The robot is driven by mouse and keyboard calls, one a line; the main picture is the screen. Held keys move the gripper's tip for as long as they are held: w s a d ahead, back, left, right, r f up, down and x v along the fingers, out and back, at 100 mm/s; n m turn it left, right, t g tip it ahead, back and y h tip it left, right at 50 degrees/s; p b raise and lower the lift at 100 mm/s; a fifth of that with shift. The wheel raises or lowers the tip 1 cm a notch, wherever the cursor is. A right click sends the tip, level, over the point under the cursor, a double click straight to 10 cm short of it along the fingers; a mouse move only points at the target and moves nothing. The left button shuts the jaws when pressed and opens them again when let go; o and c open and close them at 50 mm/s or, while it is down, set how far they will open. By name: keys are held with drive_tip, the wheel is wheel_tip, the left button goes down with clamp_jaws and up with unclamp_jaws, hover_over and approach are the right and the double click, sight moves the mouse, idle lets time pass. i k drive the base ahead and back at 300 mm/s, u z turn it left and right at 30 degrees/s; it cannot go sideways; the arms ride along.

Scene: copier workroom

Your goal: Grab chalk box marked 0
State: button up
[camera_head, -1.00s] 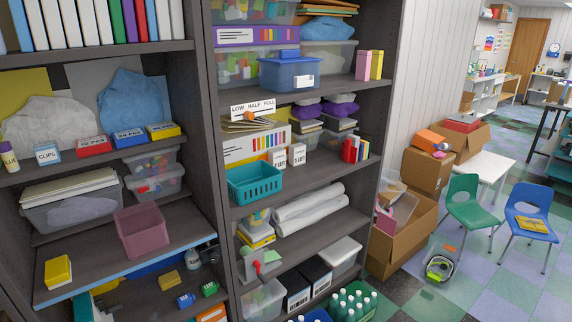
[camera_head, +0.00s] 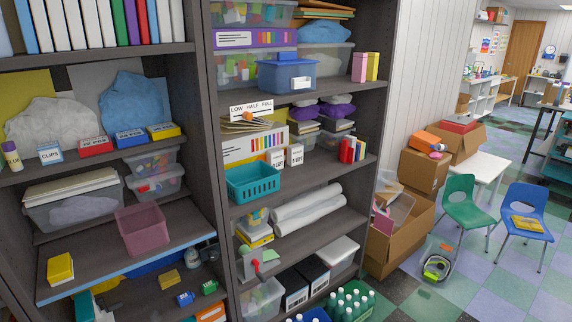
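Two small white boxes stand side by side on the middle shelf of the right-hand bookcase, the left one (camera_head: 275,158) and the right one (camera_head: 295,155). Both have dark print that seems to include "LOT", but it is too small to read surely, so I cannot tell which, if either, is marked 0. They stand above and right of a teal basket (camera_head: 253,184), in front of a white box with coloured stripes (camera_head: 250,146). My gripper is not in view.
A purple bin (camera_head: 142,231) and a yellow box (camera_head: 60,268) sit on the left bookcase. Coloured boxes (camera_head: 352,150) stand right of the white boxes. Cardboard boxes (camera_head: 398,240), a green chair (camera_head: 466,200) and a blue chair (camera_head: 528,207) occupy the right floor.

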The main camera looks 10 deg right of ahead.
sight(274, 156)
drive_tip(key=z, duration=0.05)
drive_tip(key=i, duration=1)
drive_tip(key=u, duration=0.05)
